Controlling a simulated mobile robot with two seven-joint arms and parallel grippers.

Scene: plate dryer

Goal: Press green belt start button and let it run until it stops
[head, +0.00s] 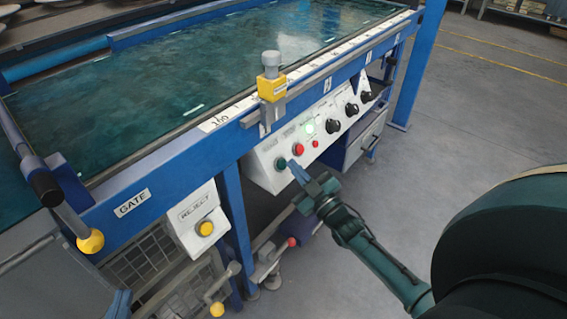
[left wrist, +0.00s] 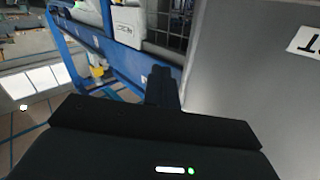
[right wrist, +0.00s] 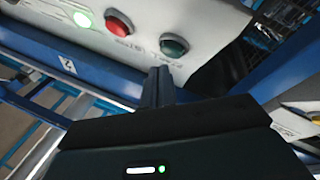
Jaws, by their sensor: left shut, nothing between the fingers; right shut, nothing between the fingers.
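The green start button (head: 281,163) sits at the near end of the white control panel (head: 265,172) under the belt. In the right wrist view the green button (right wrist: 174,45) is just beyond the fingertips. My right gripper (head: 297,169) is shut and empty, its tips pointing at the button from close by; I cannot tell whether they touch it. Its shut fingers also show in the right wrist view (right wrist: 158,76). My left gripper (left wrist: 163,80) is shut and empty beside a grey panel, outside the head view. The green belt (head: 200,85) lies flat in its blue frame.
A red button (head: 298,149) is next to the green one, with a lit green lamp (head: 310,128) and black knobs (head: 333,126) further along. A yellow reject button (head: 205,228) is on a separate box to the left. Open floor (head: 470,115) lies at right.

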